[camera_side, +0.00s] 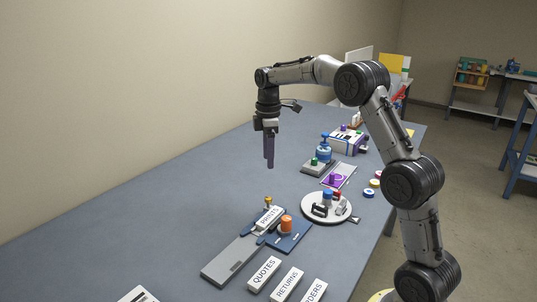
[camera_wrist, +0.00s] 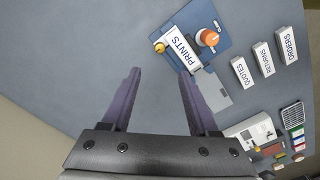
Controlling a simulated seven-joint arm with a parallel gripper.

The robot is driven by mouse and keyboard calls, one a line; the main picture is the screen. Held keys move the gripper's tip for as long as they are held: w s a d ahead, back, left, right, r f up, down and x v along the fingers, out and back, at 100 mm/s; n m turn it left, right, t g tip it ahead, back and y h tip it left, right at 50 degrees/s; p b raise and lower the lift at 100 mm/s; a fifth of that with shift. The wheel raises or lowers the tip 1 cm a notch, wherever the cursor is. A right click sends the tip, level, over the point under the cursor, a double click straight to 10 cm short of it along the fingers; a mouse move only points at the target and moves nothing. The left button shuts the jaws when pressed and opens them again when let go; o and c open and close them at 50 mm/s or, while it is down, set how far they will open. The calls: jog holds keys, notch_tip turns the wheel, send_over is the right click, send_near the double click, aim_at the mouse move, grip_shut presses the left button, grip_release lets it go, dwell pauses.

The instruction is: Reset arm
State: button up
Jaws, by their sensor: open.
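My gripper (camera_side: 269,160) hangs pointing down, high above the grey-blue table (camera_side: 150,235). In the wrist view its two purple fingers (camera_wrist: 157,78) are spread apart with nothing between them. A white block labelled PRINTS (camera_side: 267,218) sits at a blue plate with an orange knob (camera_side: 286,224) and a grey rail (camera_side: 230,262), below and in front of my gripper. The PRINTS block also shows in the wrist view (camera_wrist: 182,52), beyond the fingertips. My gripper touches nothing.
White blocks labelled QUOTES (camera_side: 263,274), RETURNS (camera_side: 287,284) and ORDERS (camera_wrist: 286,44) lie near the table's front. A round white tray (camera_side: 312,211) holds small items. A purple pad (camera_side: 338,177) and a blue-topped device (camera_side: 323,150) stand farther back. The table's left side is clear.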

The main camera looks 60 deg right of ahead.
jog(key=shift+r, duration=0.15)
jog(key=s+a+r+n+t, duration=0.1)
jog(key=s+a+r+t, duration=0.1)
jog(key=a+r, duration=0.45)
jog(key=s+a+r+t, duration=0.1)
jog(key=s+a+r, duration=0.25)
jog(key=s, duration=0.25)
jog(key=s+a+r+t, duration=0.1)
jog(key=s+a+r, duration=0.25)
jog(key=s, duration=0.25)
jog(key=s+a+f+m, duration=0.2)
jog(key=s+f+m, duration=0.3)
jog(key=s, duration=0.3)
jog(key=s+a+f+m+t, duration=0.1)
jog(key=s+a+f+m, duration=0.1)
jog(key=s+f+m, duration=0.3)
jog(key=s, duration=0.3)
jog(key=shift+a+f+t, duration=0.15)
jog(key=shift+t, duration=0.15)
